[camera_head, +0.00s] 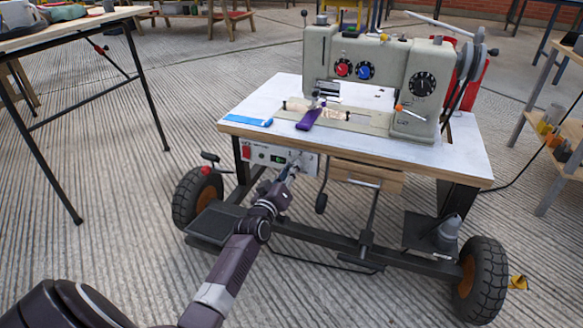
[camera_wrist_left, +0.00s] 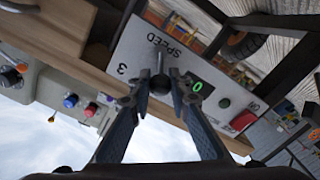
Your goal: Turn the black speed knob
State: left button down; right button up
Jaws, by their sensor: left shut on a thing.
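The black speed knob (camera_wrist_left: 160,83) sits on the white control panel (camera_wrist_left: 139,52) in the left wrist view, which is upside down. It lies beside the word SPEED and a green display (camera_wrist_left: 197,87) reading 0. My left gripper (camera_wrist_left: 160,92) has its fingertips closed on both sides of the knob. A thin grey piece sticks out past the knob, against the panel. In the head view, my left gripper (camera_head: 291,171) reaches the panel (camera_head: 262,151) under the table's front edge and hides the knob. My right gripper is not in view.
The panel hangs under a wheeled table (camera_head: 460,156) that carries a grey sewing machine (camera_head: 400,62). A purple tool (camera_head: 309,119) and a blue strip (camera_head: 248,121) lie on top. A red ON button (camera_wrist_left: 243,120) is near the gripper.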

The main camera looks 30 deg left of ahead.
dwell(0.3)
pick_arm(q)
jog(key=c, duration=1.8)
grip_release()
jog(key=shift+s, duration=0.1)
jog(key=v, duration=1.1)
jog(key=shift+s+d, duration=0.15)
jog(key=shift+s, duration=0.25)
